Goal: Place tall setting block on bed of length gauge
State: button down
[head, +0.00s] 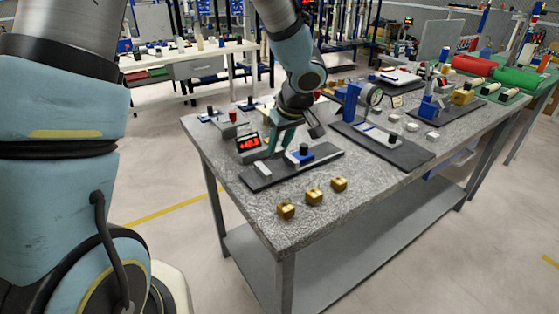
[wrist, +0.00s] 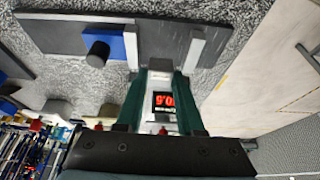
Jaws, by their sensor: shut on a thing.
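The length gauge has a dark flat bed (head: 258,183) on the near left of the grey table. A blue block with a black knob (head: 305,152) stands on its right part, and a pale grey stop (head: 262,168) stands near its left end. A red-lit readout (head: 249,142) is behind the bed. My gripper (head: 280,146) is over the bed's back edge. In the wrist view, my gripper (wrist: 160,74) is shut on a pale grey block (wrist: 160,66), seemingly the tall setting block, mostly hidden by the fingers. The bed (wrist: 70,34) lies beyond the fingertips there.
Three brass blocks (head: 314,196) lie along the near edge. A dial gauge stand (head: 352,100) on a dark plate (head: 395,150) is to the right, with several small pale blocks (head: 412,127) beside it. A red-knobbed item (head: 232,116) stands behind the readout.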

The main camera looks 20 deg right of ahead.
aim_at(281, 153)
notch_tip(281, 153, down, 4)
jog(key=shift+f+b, duration=0.1)
jog(key=shift+b, duration=0.35)
jog(key=c, duration=0.8)
grip_release()
